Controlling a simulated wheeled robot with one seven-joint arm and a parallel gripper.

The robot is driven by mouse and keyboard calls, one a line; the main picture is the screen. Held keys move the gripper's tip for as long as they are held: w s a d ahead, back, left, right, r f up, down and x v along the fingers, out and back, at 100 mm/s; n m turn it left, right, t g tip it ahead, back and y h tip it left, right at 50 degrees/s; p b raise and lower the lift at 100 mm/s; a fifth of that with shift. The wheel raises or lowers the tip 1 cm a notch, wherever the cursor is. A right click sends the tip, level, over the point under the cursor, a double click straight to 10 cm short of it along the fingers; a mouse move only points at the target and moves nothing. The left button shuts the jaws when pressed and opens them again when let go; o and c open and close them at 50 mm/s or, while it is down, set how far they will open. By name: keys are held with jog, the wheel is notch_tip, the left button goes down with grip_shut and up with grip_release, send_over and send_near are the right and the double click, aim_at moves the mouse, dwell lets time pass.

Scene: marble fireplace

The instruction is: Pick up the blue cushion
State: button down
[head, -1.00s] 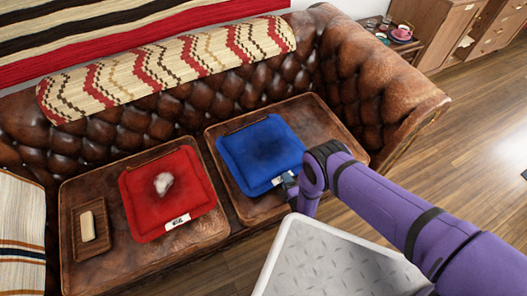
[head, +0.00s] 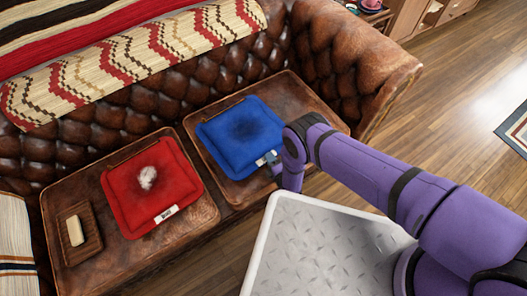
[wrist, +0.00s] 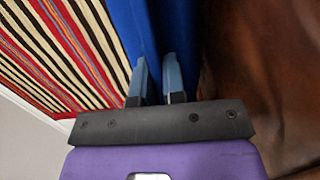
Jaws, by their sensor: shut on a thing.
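My gripper (head: 272,160) is at the cushion's front right edge, beside the label. In the wrist view the two fingers of my gripper (wrist: 158,80) are close together with the blue cushion (wrist: 158,25) between and beyond them. The fingers are shut on the cushion's edge. My arm hides the cushion's right corner in part in the head view.
A red cushion (head: 150,190) with a pale crumpled thing (head: 147,177) on it lies on the left seat. A wooden tray (head: 90,243) with a pale bar is farther left. A striped textile (head: 130,55) lies along the backrest. Wooden floor (head: 450,100) is open to the right.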

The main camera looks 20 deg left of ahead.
notch_tip(320, 180, up, 16)
jog(key=shift+f, duration=0.2)
dwell(0.6)
notch_tip(320, 180, up, 7)
notch_tip(320, 180, down, 7)
dwell(2.8)
